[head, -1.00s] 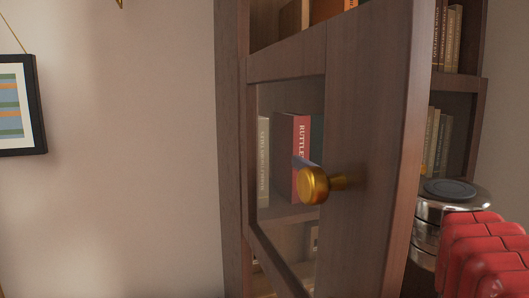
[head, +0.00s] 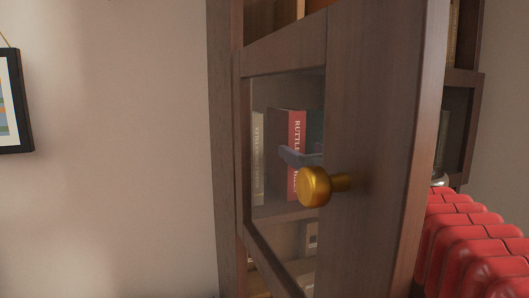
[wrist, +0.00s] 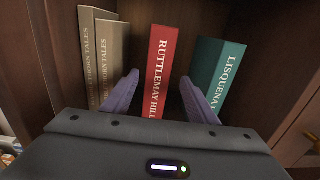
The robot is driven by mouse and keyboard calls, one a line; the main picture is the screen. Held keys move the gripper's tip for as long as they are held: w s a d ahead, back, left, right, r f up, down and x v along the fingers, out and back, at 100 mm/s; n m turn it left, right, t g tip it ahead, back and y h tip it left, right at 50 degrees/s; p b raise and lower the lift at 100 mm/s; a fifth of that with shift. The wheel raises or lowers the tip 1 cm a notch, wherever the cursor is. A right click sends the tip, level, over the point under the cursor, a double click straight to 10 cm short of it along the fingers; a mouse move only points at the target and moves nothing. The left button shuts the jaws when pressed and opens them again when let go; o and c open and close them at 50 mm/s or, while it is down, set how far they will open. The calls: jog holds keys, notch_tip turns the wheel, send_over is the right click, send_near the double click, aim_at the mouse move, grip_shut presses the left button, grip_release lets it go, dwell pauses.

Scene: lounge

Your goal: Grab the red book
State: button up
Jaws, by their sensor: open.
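The red book (wrist: 161,72) stands upright on a shelf in the wrist view, its spine facing me with the title "Ruttlemay Hill". My gripper (wrist: 160,98) is open, with one purple finger on each side of the red book's lower spine. I cannot tell whether the fingers touch it. In the head view the red book (head: 297,128) shows through the cabinet door's glass, and part of my gripper (head: 300,157) shows in front of it. My red arm sleeve reaches in from the right, behind the door.
Two tan books (wrist: 103,58) stand left of the red book, and a teal book (wrist: 217,75) leans on its right. The open cabinet door (head: 375,110) with a brass knob (head: 314,187) stands between the head camera and the shelf. A framed picture (head: 14,100) hangs left.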

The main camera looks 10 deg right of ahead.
jog(key=shift+w+a, duration=0.2)
jog(key=shift+w, duration=0.95)
jog(key=shift+w+a, duration=0.2)
jog(key=shift+w, duration=0.95)
jog(key=w, duration=0.2)
jog(key=w+a, duration=0.1)
jog(key=w, duration=0.2)
jog(key=shift+a, duration=0.1)
grip_shut()
